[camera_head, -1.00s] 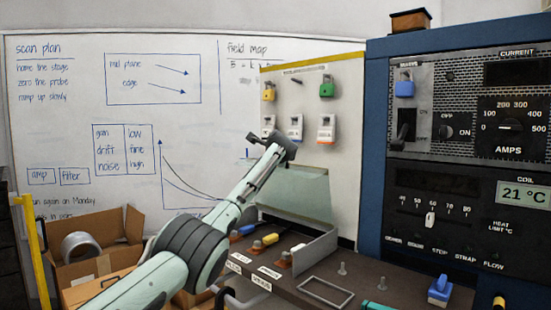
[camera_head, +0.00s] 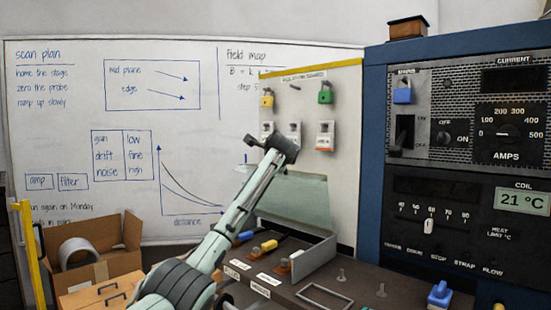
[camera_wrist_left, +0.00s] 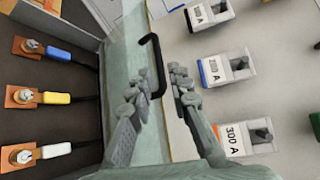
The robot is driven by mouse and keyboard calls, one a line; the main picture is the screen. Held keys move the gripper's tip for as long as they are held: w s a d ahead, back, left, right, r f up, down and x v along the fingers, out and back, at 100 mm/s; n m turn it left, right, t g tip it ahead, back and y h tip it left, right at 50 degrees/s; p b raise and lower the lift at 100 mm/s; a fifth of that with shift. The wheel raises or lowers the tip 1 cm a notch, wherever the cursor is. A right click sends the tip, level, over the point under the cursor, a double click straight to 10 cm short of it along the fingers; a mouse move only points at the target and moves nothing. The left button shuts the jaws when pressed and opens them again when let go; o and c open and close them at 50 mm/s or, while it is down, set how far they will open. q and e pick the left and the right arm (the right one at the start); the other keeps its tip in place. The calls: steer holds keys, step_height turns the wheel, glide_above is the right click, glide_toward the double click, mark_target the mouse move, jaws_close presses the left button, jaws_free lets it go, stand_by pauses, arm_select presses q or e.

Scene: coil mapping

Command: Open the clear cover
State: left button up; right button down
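The clear cover (camera_head: 303,190) is a greenish see-through panel above the dark bench, in front of the pale backboard. In the left wrist view the cover (camera_wrist_left: 118,70) runs between the terminals and the backboard, with a black bar handle (camera_wrist_left: 153,50) on it. My left gripper (camera_wrist_left: 160,88) is open there, its two fingers apart with the handle just beyond and between their tips. I cannot tell whether they touch it. In the head view the dark end of my left arm (camera_head: 277,150) is above the cover; its fingers are not clear. My right gripper is not in view.
Terminals with blue, yellow and white plugs (camera_wrist_left: 55,97) sit beside the cover. Padlocks and labelled breakers (camera_head: 325,136) are on the backboard (camera_head: 345,180). A blue-framed control panel (camera_head: 372,150) stands at right. An open cardboard box (camera_head: 130,235) is at lower left.

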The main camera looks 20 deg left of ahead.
arm_select(q)
steer(key=v, duration=0.7)
steer(key=shift+a, duration=0.15)
